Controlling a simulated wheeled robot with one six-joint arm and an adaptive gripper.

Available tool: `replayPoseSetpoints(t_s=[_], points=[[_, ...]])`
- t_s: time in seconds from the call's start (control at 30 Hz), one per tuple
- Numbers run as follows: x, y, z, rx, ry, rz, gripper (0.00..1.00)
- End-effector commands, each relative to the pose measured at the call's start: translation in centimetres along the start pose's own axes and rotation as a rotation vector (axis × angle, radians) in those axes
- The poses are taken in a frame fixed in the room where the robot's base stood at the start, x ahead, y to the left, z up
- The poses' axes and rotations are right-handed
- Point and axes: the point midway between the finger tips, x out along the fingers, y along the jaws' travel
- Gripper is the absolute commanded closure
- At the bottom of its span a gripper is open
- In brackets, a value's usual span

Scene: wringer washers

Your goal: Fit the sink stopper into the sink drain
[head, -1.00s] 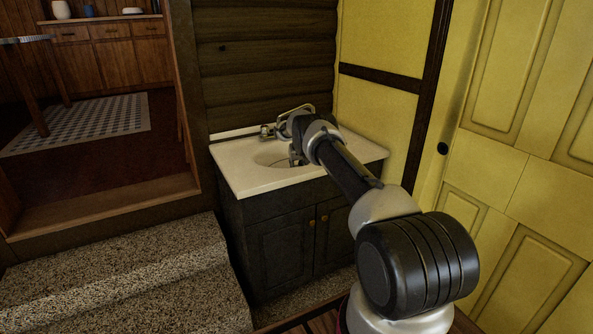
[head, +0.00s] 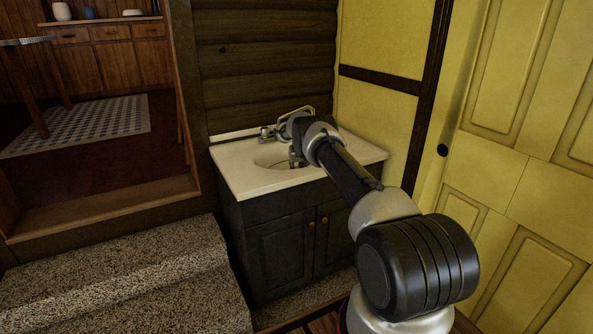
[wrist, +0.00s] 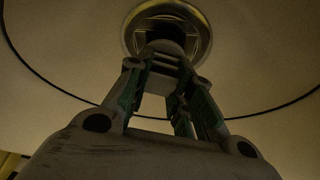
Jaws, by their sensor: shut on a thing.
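The sink drain (wrist: 137,38) is a round metal-rimmed opening with a dark inside, at the top middle of the wrist view. My gripper (wrist: 164,68) is shut on the sink stopper (wrist: 164,47), a small grey rounded piece between the fingertips. In that view the stopper overlaps the near part of the drain opening. I cannot tell whether it touches the rim. In the head view my gripper (head: 296,160) points down into the sink basin (head: 268,160). The stopper and drain cannot be made out there.
The white counter (head: 240,178) tops a dark cabinet (head: 280,240). The faucet (head: 268,132) stands behind the basin, close to my wrist. A yellow wall is at the right and a log wall behind. Carpeted steps (head: 130,275) lie at the left.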

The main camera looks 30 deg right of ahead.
Motion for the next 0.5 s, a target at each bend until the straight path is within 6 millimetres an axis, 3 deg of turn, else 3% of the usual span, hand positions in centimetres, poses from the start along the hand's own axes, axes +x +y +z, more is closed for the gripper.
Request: replayPoseSetpoints(t_s=[0.5], points=[[0.3,0.0,0.13,0.0,0.0,0.0,1.0]])
